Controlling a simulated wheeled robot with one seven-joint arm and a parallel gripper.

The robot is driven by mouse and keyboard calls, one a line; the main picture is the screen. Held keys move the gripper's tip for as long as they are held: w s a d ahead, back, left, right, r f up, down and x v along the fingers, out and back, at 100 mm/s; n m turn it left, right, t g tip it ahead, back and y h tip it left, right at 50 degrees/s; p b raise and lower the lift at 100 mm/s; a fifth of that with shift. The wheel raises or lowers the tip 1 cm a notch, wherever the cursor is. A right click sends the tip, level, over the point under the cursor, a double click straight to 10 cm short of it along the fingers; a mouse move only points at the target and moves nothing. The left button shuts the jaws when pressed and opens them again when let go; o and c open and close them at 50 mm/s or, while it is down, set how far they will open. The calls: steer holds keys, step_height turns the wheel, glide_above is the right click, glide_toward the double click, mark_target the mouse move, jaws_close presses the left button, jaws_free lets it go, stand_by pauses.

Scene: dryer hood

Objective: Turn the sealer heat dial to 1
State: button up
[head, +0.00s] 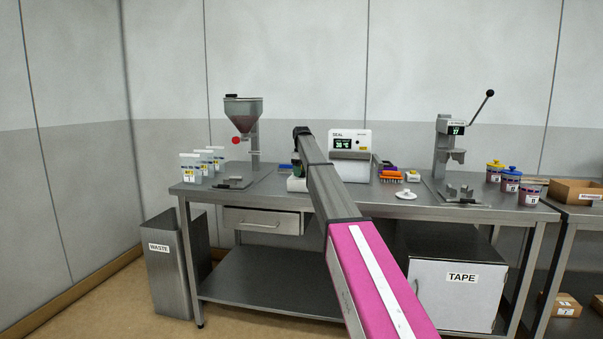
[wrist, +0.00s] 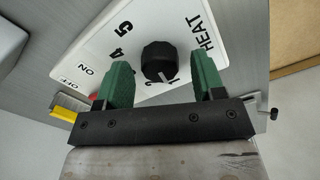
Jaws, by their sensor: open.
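The heat dial (wrist: 158,60) is a round black knob on a white panel marked HEAT in the wrist view. The numbers 4 and 5 show to its left; other marks by the knob are partly hidden. A pale pointer line on the knob faces the lower edge of the picture; I cannot tell which number it meets. My gripper (wrist: 162,72) is open, its green fingers on either side of the knob, with gaps visible. In the head view the sealer (head: 350,143) is a white box labelled SEAL, its display reading about 36 °C; my arm hides the dial there.
The steel bench (head: 240,198) also bears a hopper (head: 243,110) at left and a lever press (head: 448,145) at right. A white lidded dish (head: 406,194) and orange items (head: 390,176) lie right of the sealer. ON and OFF marks (wrist: 80,78) show on the panel.

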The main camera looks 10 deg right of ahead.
step_height(320, 180, up, 11)
steer(key=shift+f, duration=0.2)
steer(key=shift+s, duration=0.1)
stand_by(0.4)
